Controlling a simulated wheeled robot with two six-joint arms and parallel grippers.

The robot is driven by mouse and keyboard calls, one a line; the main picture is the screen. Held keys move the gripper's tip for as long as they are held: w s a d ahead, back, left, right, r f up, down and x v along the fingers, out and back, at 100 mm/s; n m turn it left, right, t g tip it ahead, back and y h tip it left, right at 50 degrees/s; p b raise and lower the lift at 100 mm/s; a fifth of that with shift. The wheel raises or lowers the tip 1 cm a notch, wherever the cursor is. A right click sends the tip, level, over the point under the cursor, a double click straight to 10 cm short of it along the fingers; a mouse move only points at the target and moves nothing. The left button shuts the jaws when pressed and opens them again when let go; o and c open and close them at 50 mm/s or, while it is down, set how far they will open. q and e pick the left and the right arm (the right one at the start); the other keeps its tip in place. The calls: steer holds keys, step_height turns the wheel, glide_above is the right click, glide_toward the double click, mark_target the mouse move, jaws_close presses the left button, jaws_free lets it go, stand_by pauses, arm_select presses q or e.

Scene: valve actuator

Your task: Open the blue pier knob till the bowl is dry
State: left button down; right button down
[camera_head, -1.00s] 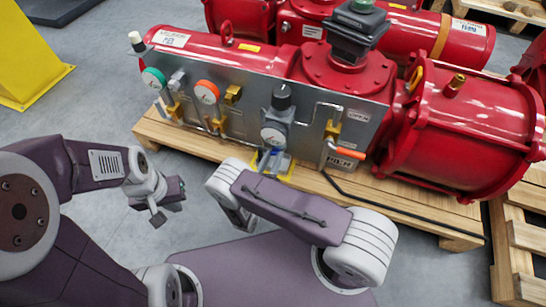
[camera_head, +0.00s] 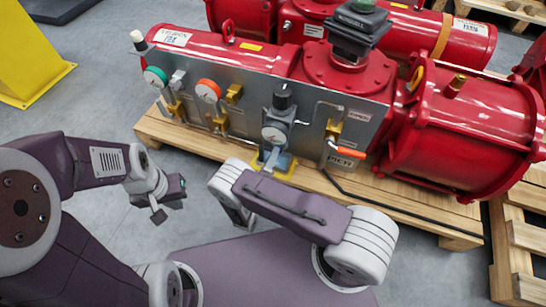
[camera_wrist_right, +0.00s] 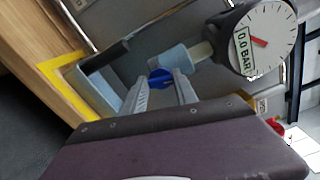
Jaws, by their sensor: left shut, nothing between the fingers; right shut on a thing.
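In the right wrist view, the blue knob (camera_wrist_right: 160,76) sits under a pale blue block-like part (camera_wrist_right: 174,56) beside the round gauge (camera_wrist_right: 262,40), which has a 0.0 BAR label. My right gripper (camera_wrist_right: 163,85) is shut on the blue knob, with a grey finger at either side. In the head view, the regulator with its black top knob (camera_head: 282,95) and gauge (camera_head: 274,135) stands on the panel front; its pale lower part (camera_head: 277,158) is partly visible. I cannot tell any liquid in the bowl. My left gripper (camera_head: 160,212) is shut and empty, away from the panel.
The grey panel (camera_head: 225,120) carries green and red gauges and an orange-handled valve (camera_head: 347,154). Red cylinders (camera_head: 465,125) stand behind on a wooden pallet (camera_head: 400,205). A yellow-edged tray (camera_head: 258,165) lies below the regulator.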

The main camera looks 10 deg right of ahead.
steer(key=shift+n, duration=1.2)
steer(key=shift+f, duration=0.1)
steer(key=c, duration=1)
jaws_free()
steer(key=shift+o, duration=0.2)
